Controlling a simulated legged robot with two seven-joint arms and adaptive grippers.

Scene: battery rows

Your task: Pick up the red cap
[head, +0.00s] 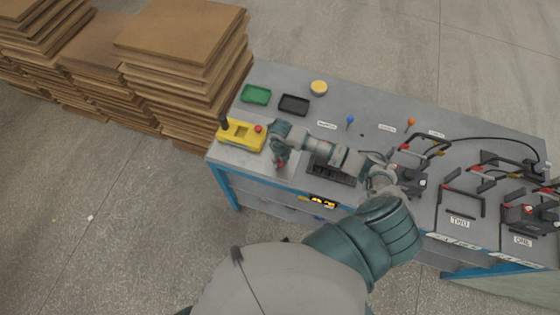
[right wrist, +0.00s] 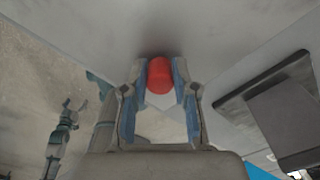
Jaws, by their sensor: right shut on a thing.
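The red cap (right wrist: 160,75) sits between the two fingertips of my right gripper (right wrist: 160,84) in the right wrist view. The blue-grey finger pads press on it from both sides, so the gripper is shut on it. I cannot tell whether the cap touches the bench. My left gripper (right wrist: 74,104) shows small at the left of the right wrist view, fingers apart and empty.
A yellow box (head: 240,134) with a red button stands left of my right gripper. Green (head: 256,95) and black (head: 294,104) trays lie behind it. A black slotted holder (head: 330,172) is to its right. Black-framed fixtures fill the bench's right side. Stacked boards (head: 185,60) stand at the left.

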